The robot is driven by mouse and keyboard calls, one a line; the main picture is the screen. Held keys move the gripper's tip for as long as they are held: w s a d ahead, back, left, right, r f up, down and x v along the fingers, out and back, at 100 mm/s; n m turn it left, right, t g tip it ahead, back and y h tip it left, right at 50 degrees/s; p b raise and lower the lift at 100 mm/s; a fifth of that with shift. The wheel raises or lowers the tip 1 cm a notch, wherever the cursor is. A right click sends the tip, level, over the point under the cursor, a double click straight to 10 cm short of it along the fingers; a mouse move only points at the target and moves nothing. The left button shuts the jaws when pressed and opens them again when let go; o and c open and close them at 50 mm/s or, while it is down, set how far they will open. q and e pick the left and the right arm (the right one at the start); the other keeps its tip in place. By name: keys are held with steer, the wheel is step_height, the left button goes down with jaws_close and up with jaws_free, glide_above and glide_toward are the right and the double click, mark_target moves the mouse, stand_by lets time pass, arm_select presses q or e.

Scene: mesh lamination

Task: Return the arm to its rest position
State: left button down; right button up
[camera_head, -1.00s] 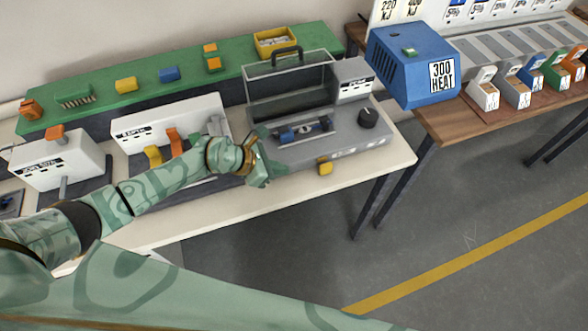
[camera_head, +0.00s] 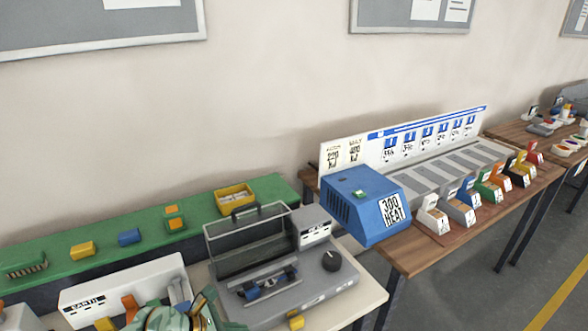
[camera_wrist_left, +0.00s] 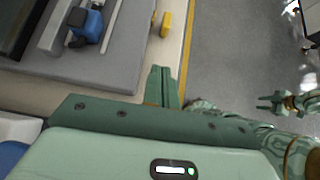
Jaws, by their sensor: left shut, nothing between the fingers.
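My left arm (camera_head: 165,318) shows only at the bottom edge of the head view, in front of the white machine. In the left wrist view my left gripper (camera_wrist_left: 161,85) is shut and empty, above the table's edge beside the grey machine (camera_wrist_left: 115,60). My right gripper (camera_wrist_left: 268,103) shows at the right of that view, over the floor, its fingers apart and empty. The grey machine (camera_head: 300,292) has its clear lid (camera_head: 248,240) raised and a blue part (camera_head: 268,286) in its bed.
A yellow block (camera_head: 296,321) sits at the grey machine's front; it also shows in the left wrist view (camera_wrist_left: 165,24). A blue heater box (camera_head: 365,205) stands to the right. A green shelf (camera_head: 105,240) holds small blocks behind.

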arm_select(q)
steer(key=d+r+n+t+h, duration=0.3)
steer(key=d+r+n+t, duration=0.1)
steer(key=d+r, duration=0.25)
steer(key=a+r+n+t+y, duration=0.45)
steer(key=r+n+t, duration=0.45)
steer(key=n, duration=0.5)
steer(key=s+a+f+n+g+y, duration=0.2)
steer(key=s+a+n+g+y, duration=0.3)
steer(key=a+n+y, duration=0.8)
steer(key=s+a+f+n+g+h, duration=0.1)
steer(key=s+f+n+g, duration=0.25)
steer(key=s, duration=0.35)
steer(key=s+a+f+n+g+h, duration=0.1)
steer(key=s+f+n+g, duration=0.15)
steer(key=s+n, duration=0.35)
steer(key=s+d+f+g+h+b, duration=0.1)
steer(key=s+d+f+g, duration=0.1)
steer(key=f, duration=1.1)
steer(key=s+d+f+g+h, duration=0.2)
steer(key=s+f, duration=0.1)
steer(key=f, duration=0.9)
steer(key=s+f+n+g+h, duration=0.1)
steer(key=s+f+n+g, duration=0.1)
steer(key=s+f, duration=1.6)
steer(key=shift+s+d+n+g+b, duration=0.25)
steer(key=shift+s+n+g+b, duration=0.15)
steer(key=shift+s, duration=0.65)
